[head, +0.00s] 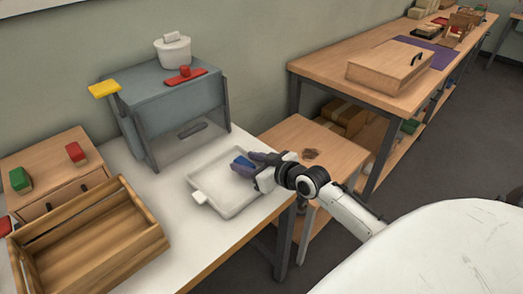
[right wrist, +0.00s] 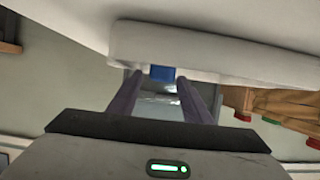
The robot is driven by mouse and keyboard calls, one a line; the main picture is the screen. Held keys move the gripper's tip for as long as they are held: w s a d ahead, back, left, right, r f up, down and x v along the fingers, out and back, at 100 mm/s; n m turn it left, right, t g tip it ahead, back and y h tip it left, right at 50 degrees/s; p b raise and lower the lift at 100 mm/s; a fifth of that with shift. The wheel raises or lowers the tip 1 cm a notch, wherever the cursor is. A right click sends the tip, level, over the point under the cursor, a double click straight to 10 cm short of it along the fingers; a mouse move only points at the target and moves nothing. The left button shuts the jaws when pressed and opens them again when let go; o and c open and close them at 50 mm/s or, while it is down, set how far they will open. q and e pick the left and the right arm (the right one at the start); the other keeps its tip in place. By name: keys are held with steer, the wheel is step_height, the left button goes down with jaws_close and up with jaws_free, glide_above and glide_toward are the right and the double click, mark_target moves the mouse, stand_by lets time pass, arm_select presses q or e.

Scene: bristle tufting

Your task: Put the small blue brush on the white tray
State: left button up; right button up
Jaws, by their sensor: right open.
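The small blue brush (head: 243,163) shows as a blue block over the floor of the white tray (head: 222,208). Part of it is hidden by my right gripper (head: 251,164), and I cannot tell whether it rests on the tray floor. My right gripper reaches in over the tray's right side, its purple fingers open around or beside the brush. In the right wrist view the blue brush (right wrist: 162,73) sits between the fingertips (right wrist: 160,78), near the pale tray rim (right wrist: 215,48). My left gripper is not in view.
A wooden crate (head: 88,240) stands left of the tray. A grey stand (head: 180,100) with a white pot (head: 173,50) and a red piece (head: 185,72) stands behind it. A low wooden table (head: 315,145) lies to the right. The table strip before the tray is clear.

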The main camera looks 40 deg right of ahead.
steer(key=v, duration=1)
steer(key=shift+s+r, duration=0.1)
